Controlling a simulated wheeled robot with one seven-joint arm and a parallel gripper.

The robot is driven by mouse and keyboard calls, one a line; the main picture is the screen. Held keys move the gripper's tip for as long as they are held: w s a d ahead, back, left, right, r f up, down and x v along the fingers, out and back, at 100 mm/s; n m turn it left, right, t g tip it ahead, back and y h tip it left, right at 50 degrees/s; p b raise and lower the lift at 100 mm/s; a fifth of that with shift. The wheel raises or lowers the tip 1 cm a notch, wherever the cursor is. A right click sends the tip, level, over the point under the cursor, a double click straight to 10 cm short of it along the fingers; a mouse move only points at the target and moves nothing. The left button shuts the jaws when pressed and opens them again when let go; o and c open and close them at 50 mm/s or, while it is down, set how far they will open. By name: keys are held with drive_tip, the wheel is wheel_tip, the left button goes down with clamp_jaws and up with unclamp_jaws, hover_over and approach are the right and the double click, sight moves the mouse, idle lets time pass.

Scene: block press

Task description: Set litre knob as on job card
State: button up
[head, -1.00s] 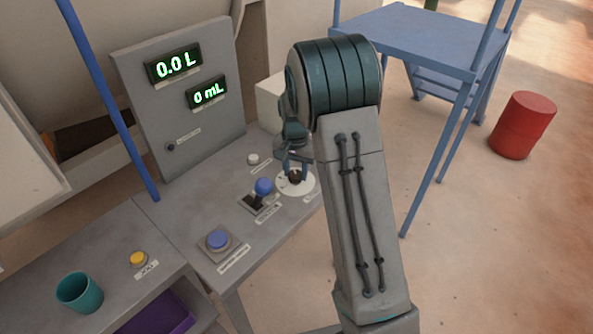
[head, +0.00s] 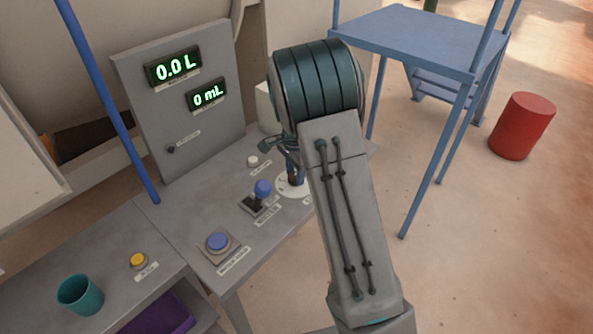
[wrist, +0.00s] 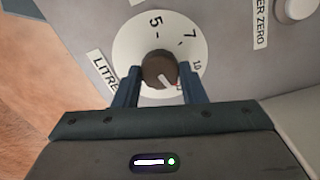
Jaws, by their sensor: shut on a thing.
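The litre knob (wrist: 159,69) is a dark round knob with a pale pointer mark, at the centre of a white dial (wrist: 128,50) in the wrist view. The dial shows 5, 7 and 10; the pointer faces the lower right, close to my right finger, and the number there is hidden. My gripper (wrist: 160,85) is shut on the knob, one finger on each side. In the head view the dial (head: 284,189) is partly hidden by my arm. The upper display (head: 173,69) reads 0.0 L and the lower display (head: 207,96) reads 0 mL. I see no job card clearly.
A blue-topped lever (head: 263,188) stands just left of the dial. A blue button (head: 218,241), a white button (head: 252,161) and a yellow button (head: 138,260) are on the console. A teal cup (head: 80,294) stands at lower left.

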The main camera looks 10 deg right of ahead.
drive_tip(key=shift+w+a+r, duration=0.1)
drive_tip(key=shift+w+r, duration=0.05)
drive_tip(key=o, duration=1)
drive_tip(key=shift+a, duration=0.1)
wheel_tip(320, 180, up, 14)
drive_tip(key=shift+b, duration=0.35)
